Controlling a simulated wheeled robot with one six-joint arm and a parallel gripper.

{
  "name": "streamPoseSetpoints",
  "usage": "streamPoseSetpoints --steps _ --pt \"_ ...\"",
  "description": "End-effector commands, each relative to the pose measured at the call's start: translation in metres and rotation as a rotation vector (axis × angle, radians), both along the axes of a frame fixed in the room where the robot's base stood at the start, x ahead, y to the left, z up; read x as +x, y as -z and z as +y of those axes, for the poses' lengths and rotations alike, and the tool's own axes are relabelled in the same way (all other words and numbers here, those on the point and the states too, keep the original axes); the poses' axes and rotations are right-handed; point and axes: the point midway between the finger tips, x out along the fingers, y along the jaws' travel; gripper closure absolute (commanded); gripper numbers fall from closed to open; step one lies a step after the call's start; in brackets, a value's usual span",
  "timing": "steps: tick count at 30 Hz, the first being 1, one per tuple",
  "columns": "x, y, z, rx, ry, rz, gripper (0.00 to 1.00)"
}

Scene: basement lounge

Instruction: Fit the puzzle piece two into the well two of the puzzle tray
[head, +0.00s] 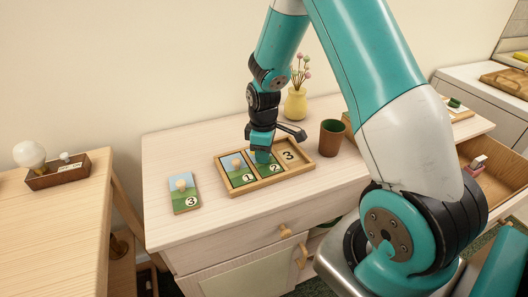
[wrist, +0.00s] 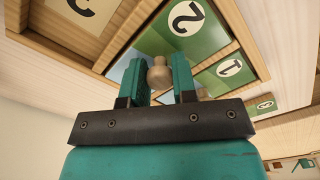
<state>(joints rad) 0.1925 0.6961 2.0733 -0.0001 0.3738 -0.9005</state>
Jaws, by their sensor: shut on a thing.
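The puzzle tray (head: 271,181) lies on the dresser top. Puzzle piece two (head: 275,169), green with a white 2, is at the middle well, between piece one and the bare well marked 3. My gripper (head: 262,154) is above it, pointing down. In the wrist view my gripper (wrist: 158,78) is shut on the round wooden knob of piece two (wrist: 198,38), one finger on each side. I cannot tell whether the piece lies fully flat in the well; my gripper hides part of it in the head view.
Piece one (head: 239,172) sits in the left well. Piece three (head: 184,194) lies on the dresser left of the tray. A brown cup (head: 331,139) stands close to the tray's right, and a yellow vase (head: 295,104) stands behind. An open drawer (head: 490,180) is at right.

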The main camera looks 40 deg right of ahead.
Motion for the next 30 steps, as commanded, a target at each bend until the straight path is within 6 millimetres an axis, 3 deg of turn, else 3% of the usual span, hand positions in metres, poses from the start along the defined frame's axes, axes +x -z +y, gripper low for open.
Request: streamPoseSetpoints --steps 10,11,14,23,26,30 --pt "0.001 0.005 0.0 -0.001 0.0 -0.002 0.98" --pt "0.001 0.005 0.0 -0.001 0.0 -0.002 0.72" --pt "0.001 0.004 0.0 -0.001 0.0 -0.002 0.49" --pt "0.001 0.002 0.0 -0.001 0.0 -0.002 0.49" --pt "0.001 -0.006 0.0 0.0 0.0 -0.004 0.49" --pt "0.002 -0.032 0.0 -0.002 0.0 -0.008 0.49"
